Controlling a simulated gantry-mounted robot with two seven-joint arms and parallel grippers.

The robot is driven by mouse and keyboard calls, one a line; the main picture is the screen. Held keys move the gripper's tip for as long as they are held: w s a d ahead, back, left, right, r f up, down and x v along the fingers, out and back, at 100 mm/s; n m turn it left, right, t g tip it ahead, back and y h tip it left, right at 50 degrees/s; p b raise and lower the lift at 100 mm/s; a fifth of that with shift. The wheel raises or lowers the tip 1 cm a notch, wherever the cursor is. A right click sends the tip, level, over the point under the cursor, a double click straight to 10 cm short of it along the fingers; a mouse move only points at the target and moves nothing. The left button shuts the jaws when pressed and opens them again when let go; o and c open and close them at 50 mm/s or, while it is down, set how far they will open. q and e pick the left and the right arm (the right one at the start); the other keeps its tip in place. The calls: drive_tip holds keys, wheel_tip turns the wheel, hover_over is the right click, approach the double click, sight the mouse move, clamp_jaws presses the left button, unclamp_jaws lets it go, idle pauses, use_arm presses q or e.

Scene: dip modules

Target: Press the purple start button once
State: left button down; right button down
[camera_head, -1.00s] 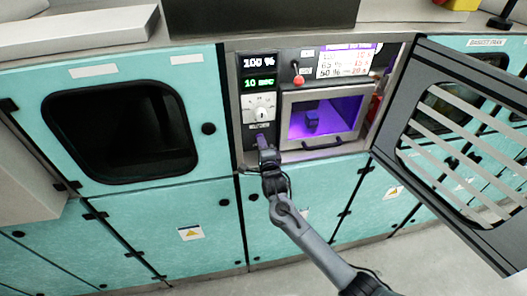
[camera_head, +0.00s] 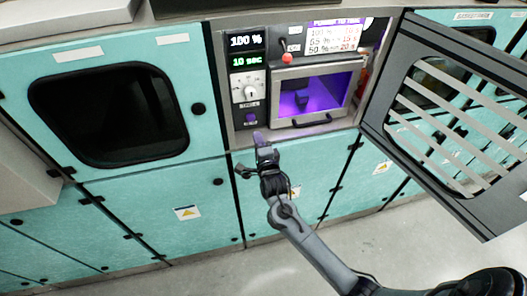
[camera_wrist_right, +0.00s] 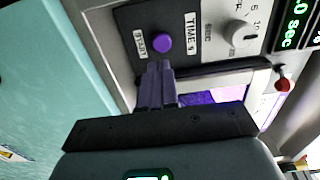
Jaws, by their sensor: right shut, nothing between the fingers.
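The purple start button (camera_wrist_right: 162,43) sits on a dark panel beside a START label in the right wrist view. In the head view the button (camera_head: 251,117) is small, below the dial. My right gripper (camera_wrist_right: 160,68) is shut and empty, its fingertips close to the button in the right wrist picture. In the head view my right gripper (camera_head: 259,138) is just below the button, with the button uncovered. I cannot tell contact for certain, but a gap seems to show. My left gripper is not in view.
Above the button are a timer dial (camera_head: 250,90) and displays reading 100 % and 10 sec. To the right is a purple-lit chamber (camera_head: 312,95) with a dark block inside. A red-knobbed lever (camera_head: 286,57) is above it. An open slatted door (camera_head: 455,125) stands at the right.

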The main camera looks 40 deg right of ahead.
drive_tip(key=shift+b+v, duration=0.3)
drive_tip(key=shift+v, duration=2.35)
